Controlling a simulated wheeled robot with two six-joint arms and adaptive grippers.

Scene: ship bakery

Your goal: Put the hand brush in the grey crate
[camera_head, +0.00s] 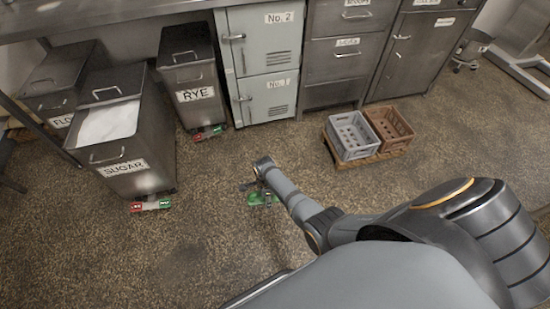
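The grey crate (351,154) stands at the right on a low wooden board, beside a brown crate (398,141). It is open at the top and looks empty. A small green thing (262,199), which seems to be the hand brush, is low over or on the floor in the middle, partly hidden by my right arm. My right gripper (249,187) is right by the green thing, pointing down. It is too small and dark to tell whether its fingers are open or shut, or touch it. My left gripper is not in view.
Metal bins labelled SUGAR (123,165) and RYE (194,94) stand at the left, with red and green pieces at their feet. A locker (262,62) and drawers (341,60) line the back.

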